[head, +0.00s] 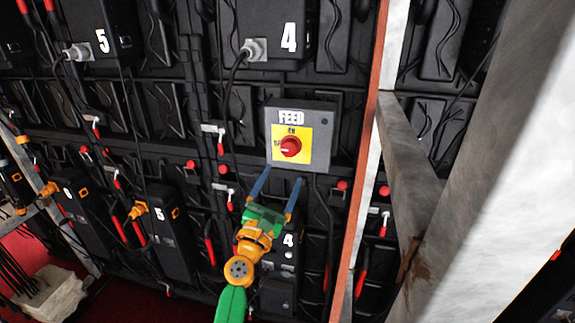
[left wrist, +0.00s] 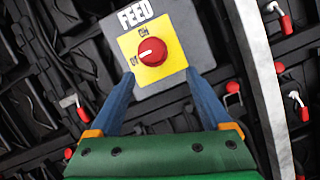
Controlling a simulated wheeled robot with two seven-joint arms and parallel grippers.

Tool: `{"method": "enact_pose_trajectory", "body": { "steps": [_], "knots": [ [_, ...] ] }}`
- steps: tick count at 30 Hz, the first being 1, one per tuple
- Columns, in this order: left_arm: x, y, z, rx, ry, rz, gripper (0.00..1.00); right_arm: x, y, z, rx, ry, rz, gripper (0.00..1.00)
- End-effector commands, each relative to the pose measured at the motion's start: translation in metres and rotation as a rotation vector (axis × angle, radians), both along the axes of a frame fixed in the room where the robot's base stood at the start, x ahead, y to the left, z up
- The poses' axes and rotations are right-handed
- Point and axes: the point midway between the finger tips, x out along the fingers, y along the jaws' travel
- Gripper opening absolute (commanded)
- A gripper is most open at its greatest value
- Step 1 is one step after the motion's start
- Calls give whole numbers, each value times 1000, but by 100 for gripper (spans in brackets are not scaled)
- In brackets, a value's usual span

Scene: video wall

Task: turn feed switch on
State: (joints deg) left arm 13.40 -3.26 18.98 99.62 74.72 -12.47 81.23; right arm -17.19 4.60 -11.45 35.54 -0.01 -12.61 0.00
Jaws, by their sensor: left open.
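The feed switch is a red rotary knob (head: 290,147) on a yellow plate (head: 305,152) on a grey box marked FEED (head: 318,116). In the left wrist view the knob (left wrist: 153,51) shows a white mark pointing left, toward the lettering at the plate's left, not at the ON lettering at its top. My left gripper (head: 278,182) is open, its two blue fingers pointing up at the box from below. In the left wrist view the fingertips (left wrist: 160,78) lie on either side of the knob's lower area, apart from it with nothing between them. My right gripper is not seen.
A red-brown and white upright post (head: 367,150) stands just right of the box, with grey beams (head: 405,165) beyond it. Black panels with cables and red-handled latches surround the box. A pale sack-like object (head: 50,293) lies on the red floor at lower left.

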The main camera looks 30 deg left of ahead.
Motion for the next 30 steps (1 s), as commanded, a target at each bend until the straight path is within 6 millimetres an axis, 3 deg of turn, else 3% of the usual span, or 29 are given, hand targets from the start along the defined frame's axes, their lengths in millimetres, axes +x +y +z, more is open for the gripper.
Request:
{"method": "enact_pose_trajectory", "body": {
  "steps": [3,12,21,23,30],
  "knots": [
    [2,7,22,-73,-66,-13,82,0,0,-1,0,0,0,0],
    [53,13,40,-71,-62,-14,82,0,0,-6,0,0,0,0],
    [61,14,43,-68,-57,-13,82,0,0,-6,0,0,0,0],
    [61,14,43,-68,-57,-13,71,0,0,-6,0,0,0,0],
    [61,14,43,-67,-57,-13,6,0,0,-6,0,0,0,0]
  ]
}}
